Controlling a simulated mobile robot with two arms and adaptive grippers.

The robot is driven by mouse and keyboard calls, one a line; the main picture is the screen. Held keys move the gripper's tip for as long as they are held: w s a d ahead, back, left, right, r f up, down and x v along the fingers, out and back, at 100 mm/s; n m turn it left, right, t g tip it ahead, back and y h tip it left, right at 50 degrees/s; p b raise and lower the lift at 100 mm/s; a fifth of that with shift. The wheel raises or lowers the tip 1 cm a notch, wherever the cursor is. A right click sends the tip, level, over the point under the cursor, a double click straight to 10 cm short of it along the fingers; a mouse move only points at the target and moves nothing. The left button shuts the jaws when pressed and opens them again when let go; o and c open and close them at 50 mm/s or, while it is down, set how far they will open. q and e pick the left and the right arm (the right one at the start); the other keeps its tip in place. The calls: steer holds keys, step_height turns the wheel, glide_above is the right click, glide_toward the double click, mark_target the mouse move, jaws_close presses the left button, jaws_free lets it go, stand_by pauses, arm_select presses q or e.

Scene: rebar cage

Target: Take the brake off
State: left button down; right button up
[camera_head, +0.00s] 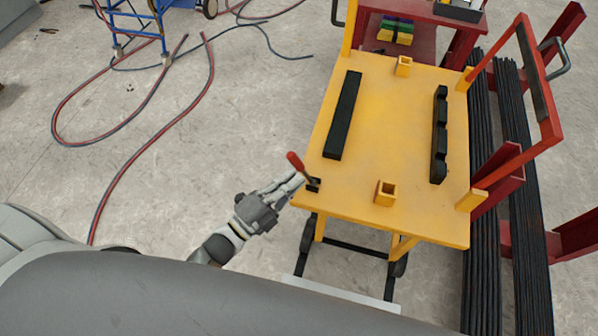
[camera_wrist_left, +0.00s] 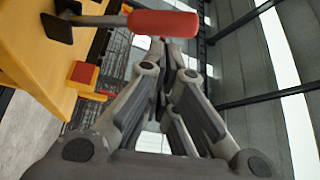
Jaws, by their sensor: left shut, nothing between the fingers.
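The brake lever with a red handle (camera_head: 295,161) stands tilted to the left on a black base at the near left corner of the yellow cart (camera_head: 390,123). The red handle (camera_wrist_left: 163,23) also lies across the top of the left wrist view, just beyond the fingertips. My left gripper (camera_head: 297,182) is shut and empty, beside the lever at the cart's left edge. In the left wrist view its fingers (camera_wrist_left: 172,48) point at the handle; I cannot tell whether they touch it. My right gripper is not in view.
A black bar (camera_head: 343,116) and a notched black block (camera_head: 439,135) lie on the cart top. A red frame (camera_head: 520,90) and long dark rebar (camera_head: 526,200) stand at the right. Red and dark hoses (camera_head: 150,145) lie on the open floor at left.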

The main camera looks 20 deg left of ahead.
arm_select(q)
steer(key=v, duration=0.9)
steer(key=shift+s, duration=0.1)
